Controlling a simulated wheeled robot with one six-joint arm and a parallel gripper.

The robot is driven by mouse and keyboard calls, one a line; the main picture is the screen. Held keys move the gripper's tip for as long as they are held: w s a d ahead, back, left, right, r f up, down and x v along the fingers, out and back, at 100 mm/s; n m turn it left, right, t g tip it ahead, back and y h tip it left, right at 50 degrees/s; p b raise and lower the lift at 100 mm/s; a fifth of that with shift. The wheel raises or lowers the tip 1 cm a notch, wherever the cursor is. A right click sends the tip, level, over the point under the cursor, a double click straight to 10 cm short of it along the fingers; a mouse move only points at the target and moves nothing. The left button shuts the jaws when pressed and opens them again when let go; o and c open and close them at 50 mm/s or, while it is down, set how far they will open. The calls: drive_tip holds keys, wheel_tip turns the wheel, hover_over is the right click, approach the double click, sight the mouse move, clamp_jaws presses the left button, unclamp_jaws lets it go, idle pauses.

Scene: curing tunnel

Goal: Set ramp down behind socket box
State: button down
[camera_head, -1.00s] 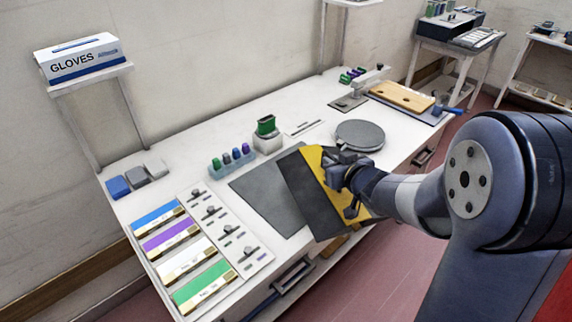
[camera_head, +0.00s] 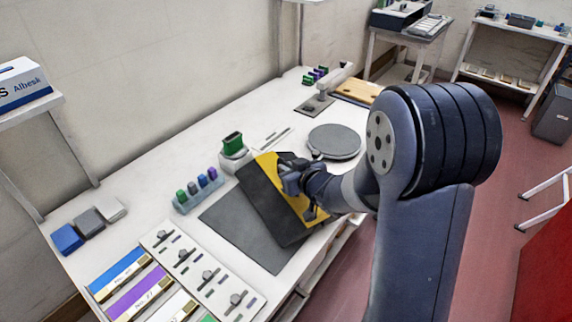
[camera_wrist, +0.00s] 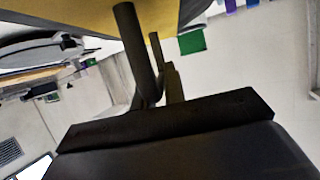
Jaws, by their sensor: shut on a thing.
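The ramp, a dark grey plate (camera_head: 266,207) with a yellow part (camera_head: 267,160), is in my gripper (camera_head: 300,182) over the bench. My gripper is shut on its yellow side. The ramp is tilted and overlaps a flat grey mat (camera_head: 232,230) in the picture; whether it touches the bench is unclear. In the wrist view its yellow face (camera_wrist: 85,22) fills the top. A small white box with a green top (camera_head: 233,146) stands just beyond the ramp's upper left corner. A pale blue rack of coloured pieces (camera_head: 187,203) stands to its left. Which one is the socket box is unclear.
A round grey disc (camera_head: 334,141) lies right of the ramp, with a wooden board (camera_head: 357,91) beyond. Coloured label strips (camera_head: 137,292) and a panel of small parts (camera_head: 200,262) lie at the front left. Bare bench shows behind the white box.

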drive_tip(key=shift+f, duration=1.95)
drive_tip(key=shift+f+b, duration=0.2)
drive_tip(key=shift+b, duration=0.15)
drive_tip(key=c, duration=1.5)
unclamp_jaws()
